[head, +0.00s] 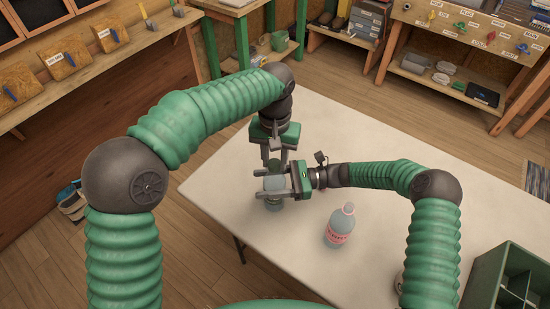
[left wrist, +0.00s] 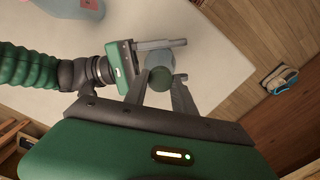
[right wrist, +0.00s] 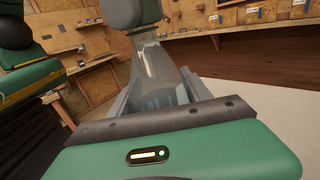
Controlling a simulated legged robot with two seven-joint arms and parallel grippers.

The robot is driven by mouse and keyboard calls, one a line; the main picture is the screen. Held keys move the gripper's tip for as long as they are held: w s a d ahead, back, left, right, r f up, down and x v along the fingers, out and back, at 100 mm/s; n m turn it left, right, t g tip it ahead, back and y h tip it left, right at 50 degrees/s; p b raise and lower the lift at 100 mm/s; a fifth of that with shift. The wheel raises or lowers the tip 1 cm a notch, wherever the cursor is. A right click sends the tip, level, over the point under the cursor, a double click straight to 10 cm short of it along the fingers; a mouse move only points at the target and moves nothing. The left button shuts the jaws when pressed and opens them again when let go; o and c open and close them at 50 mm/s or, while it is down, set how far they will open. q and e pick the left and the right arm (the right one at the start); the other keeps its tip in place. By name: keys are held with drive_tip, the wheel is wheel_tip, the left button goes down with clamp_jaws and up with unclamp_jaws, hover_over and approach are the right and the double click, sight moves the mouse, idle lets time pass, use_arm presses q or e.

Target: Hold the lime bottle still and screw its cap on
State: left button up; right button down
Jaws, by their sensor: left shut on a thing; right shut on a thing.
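The lime bottle (head: 274,204) is pale and clear and stands upright on the table, largely covered by my grippers. My right gripper (head: 273,184) comes in from the right and is shut around the bottle's body. The bottle also shows between the fingers in the right wrist view (right wrist: 157,75). My left gripper (head: 274,164) points down from above and is shut on the dark green cap (left wrist: 161,79), which is at the bottle's top.
A second clear bottle with a pink label (head: 340,228) stands on the white table (head: 345,135), front right of my grippers. A green divided crate (head: 512,283) is at the lower right. Shelves and workbenches line the walls.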

use_arm(q)
drive_tip(key=shift+m, duration=0.3)
clamp_jaws()
drive_tip(key=o, duration=1.1)
unclamp_jaws()
wheel_tip(320, 180, up, 12)
drive_tip(key=shift+w+d, duration=0.1)
use_arm(e)
drive_tip(key=shift+c, duration=2)
unclamp_jaws()
